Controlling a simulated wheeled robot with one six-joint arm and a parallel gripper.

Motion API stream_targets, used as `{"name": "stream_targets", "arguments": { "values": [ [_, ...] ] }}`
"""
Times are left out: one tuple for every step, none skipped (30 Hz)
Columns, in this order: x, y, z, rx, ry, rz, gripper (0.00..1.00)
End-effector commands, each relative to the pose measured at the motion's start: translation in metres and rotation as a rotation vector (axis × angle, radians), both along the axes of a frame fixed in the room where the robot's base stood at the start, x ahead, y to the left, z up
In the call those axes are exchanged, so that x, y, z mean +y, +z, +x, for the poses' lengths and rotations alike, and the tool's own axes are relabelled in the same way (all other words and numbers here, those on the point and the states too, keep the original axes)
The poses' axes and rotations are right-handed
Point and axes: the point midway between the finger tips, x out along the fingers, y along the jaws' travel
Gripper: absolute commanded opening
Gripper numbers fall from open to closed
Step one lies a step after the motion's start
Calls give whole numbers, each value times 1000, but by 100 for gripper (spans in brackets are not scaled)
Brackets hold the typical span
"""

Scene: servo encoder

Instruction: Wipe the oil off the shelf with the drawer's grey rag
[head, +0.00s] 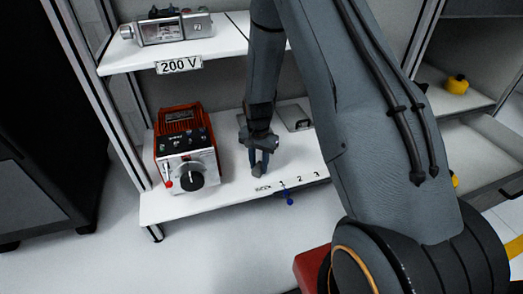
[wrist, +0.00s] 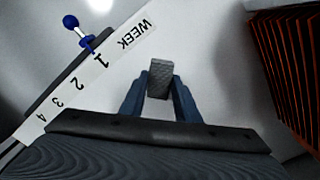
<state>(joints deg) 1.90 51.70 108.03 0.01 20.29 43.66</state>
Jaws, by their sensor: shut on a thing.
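My gripper (head: 260,165) is low over the white lower shelf (head: 233,196), in front of the shelf's middle. In the wrist view my gripper (wrist: 160,100) is shut on a small grey block-like piece, the grey rag (wrist: 160,78), between its blue fingers. In the head view the rag (head: 258,171) shows only as a small grey bit at the fingertips. I cannot tell whether it touches the shelf. No oil patch can be made out. An open pale drawer (head: 478,148) is at the right.
An orange device with a black knob (head: 185,160) stands left of my gripper. A WEEK strip (wrist: 100,65) with a blue pin (wrist: 71,22) runs along the shelf's front edge. A "200 V" upper shelf (head: 120,58) holds a silver device (head: 165,30). A yellow object (head: 456,84) sits at right.

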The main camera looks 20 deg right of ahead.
Motion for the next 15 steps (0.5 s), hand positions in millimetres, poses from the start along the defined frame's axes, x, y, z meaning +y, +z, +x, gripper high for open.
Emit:
{"name": "stream_targets", "arguments": {
  "values": [
    [1,1,-2,1,2,0,8],
    [1,2,-3,1,2,0,8],
    [2,2,-4,1,2,0,8],
    [2,4,-3,1,3,0,8],
    [3,10,-3,-1,4,0,8],
    [4,21,-2,-3,6,0,8],
    [6,26,-2,-3,8,0,8],
    [8,27,-3,-1,11,0,8],
    [10,30,-3,0,14,0,8],
    [11,33,-3,0,16,0,8],
    [12,36,-3,0,17,0,8],
    [12,39,-3,0,17,0,8],
    [12,42,-3,0,17,0,8],
    [12,45,-3,0,17,0,8],
    [11,48,-3,0,16,0,8]
  ]
}}
